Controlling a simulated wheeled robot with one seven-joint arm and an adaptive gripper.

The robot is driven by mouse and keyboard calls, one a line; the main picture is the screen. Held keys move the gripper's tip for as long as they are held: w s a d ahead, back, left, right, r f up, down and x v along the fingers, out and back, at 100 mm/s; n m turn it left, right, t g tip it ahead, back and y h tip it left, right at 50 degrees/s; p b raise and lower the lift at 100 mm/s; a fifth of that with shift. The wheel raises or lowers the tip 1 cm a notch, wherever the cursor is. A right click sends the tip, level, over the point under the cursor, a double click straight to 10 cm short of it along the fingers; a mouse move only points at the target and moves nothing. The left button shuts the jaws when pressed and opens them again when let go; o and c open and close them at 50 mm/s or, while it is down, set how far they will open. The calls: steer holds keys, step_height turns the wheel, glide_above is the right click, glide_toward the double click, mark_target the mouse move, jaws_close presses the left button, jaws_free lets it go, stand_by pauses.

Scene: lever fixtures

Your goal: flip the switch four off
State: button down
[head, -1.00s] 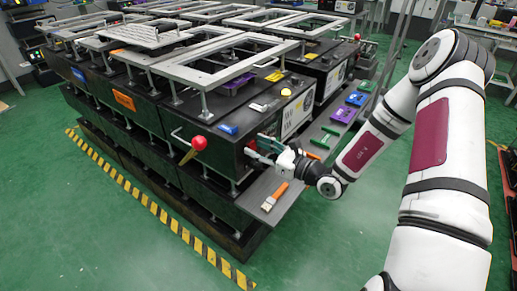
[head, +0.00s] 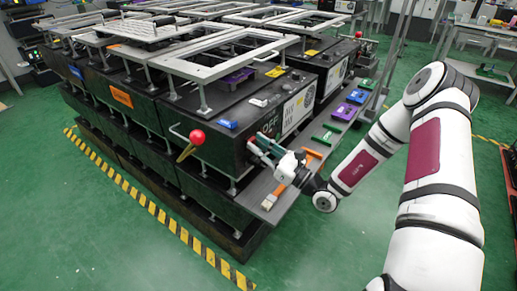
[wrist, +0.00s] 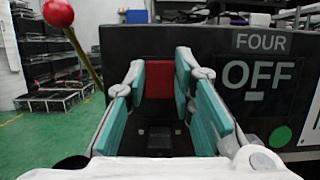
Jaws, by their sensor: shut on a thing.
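In the wrist view, a black panel carries the label "FOUR" (wrist: 262,41) above a large "OFF" (wrist: 258,75). Left of the label, switch four (wrist: 160,80) shows as a red block with a dark part below it. My gripper (wrist: 160,90) has its teal fingers on both sides of the red block and is shut on it. Finger contact is partly hidden by the fingers themselves. In the head view, my gripper (head: 260,146) is at the near end face of the black cabinet (head: 215,135), where "OFF" also shows.
A red ball-ended lever (head: 197,138) stands left of my gripper; its ball (wrist: 58,13) is upper left in the wrist view. A grey shelf (head: 285,190) below holds an orange-handled tool and several coloured items. Grey frames stand on top. Green floor is open at the front.

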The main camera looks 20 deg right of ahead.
steer(key=shift+f+t+y+b, duration=0.2)
steer(key=shift+t+y+b, duration=0.2)
steer(key=shift+t, duration=0.1)
steer(key=c, duration=1.4)
jaws_free()
steer(key=shift+o, duration=0.2)
steer(key=v, duration=1.2)
